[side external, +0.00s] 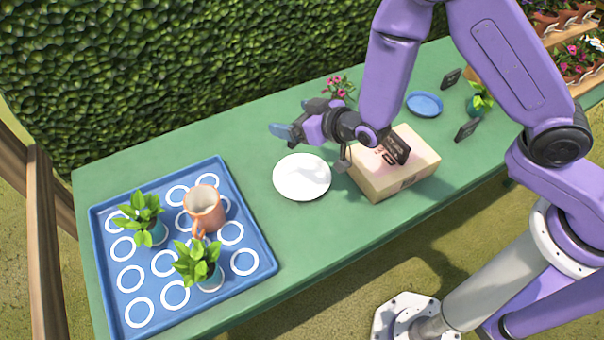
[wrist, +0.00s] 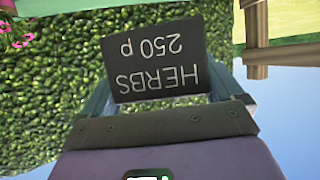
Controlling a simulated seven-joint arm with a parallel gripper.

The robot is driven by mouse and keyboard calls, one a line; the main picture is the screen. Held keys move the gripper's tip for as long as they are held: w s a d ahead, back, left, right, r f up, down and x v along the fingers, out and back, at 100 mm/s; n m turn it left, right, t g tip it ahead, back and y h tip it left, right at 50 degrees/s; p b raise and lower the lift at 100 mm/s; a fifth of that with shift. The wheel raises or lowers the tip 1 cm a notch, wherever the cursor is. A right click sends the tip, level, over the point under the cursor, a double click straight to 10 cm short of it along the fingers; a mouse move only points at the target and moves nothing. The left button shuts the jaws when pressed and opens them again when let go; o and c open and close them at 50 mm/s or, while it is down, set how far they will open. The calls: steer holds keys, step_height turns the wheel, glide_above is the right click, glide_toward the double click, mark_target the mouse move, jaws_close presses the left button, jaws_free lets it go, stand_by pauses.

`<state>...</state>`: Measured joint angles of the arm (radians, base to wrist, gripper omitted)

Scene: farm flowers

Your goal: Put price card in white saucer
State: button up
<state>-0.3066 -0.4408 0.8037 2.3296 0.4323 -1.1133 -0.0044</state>
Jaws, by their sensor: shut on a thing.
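A dark price card (wrist: 158,60) reading "HERBS 250 p" appears upside down in the wrist view, held between the fingers of my gripper (wrist: 160,98). In the side view my gripper (side external: 292,119) points left, roughly level, above the table and just beyond the white saucer (side external: 302,177) in the picture. The card in its grip is hard to make out there, mostly hidden by the fingers. The saucer is round, empty and lies flat on the green table.
A cardboard box (side external: 400,175) with a dark card (side external: 395,147) at its top stands right of the saucer. A blue tray (side external: 107,285) holds potted plants and a terracotta jug (side external: 205,210). A blue saucer (side external: 425,104) and two dark cards (side external: 451,79) (side external: 466,130) sit right.

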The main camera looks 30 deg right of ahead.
glide_above(298, 175)
step_height(298, 175, down, 15)
stand_by(0.8)
steer(key=shift+f, duration=0.1)
steer(key=o, duration=0.7)
steer(key=shift+r, duration=0.2)
steer(key=v, duration=1.1)
steer(key=shift+s+r, duration=0.15)
steer(key=shift+s, duration=0.25)
